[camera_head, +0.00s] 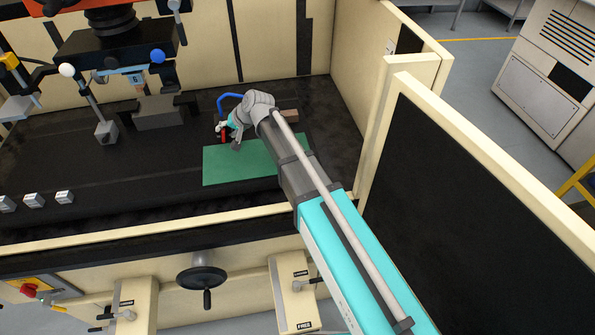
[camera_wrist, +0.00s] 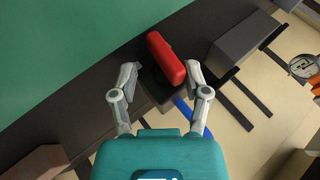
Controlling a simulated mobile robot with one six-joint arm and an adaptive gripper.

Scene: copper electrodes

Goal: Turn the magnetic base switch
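My gripper (camera_head: 233,133) is low over the work surface, at the upper edge of the green mat (camera_head: 240,166). In the wrist view, my gripper (camera_wrist: 160,72) has its two grey fingers spread apart. A red bar-shaped piece (camera_wrist: 166,58) lies between and just beyond them, closer to the right finger; whether it touches that finger I cannot tell. In the head view only a bit of red (camera_head: 224,135) shows beside the gripper. I cannot tell its switch position.
A blue hose (camera_head: 228,98) arches behind the gripper and is near the right finger in the wrist view. A grey block (camera_head: 158,113) and a post on a grey base (camera_head: 107,132) stand to the left. Several small blocks (camera_head: 64,197) lie front left. Cream walls enclose the right side.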

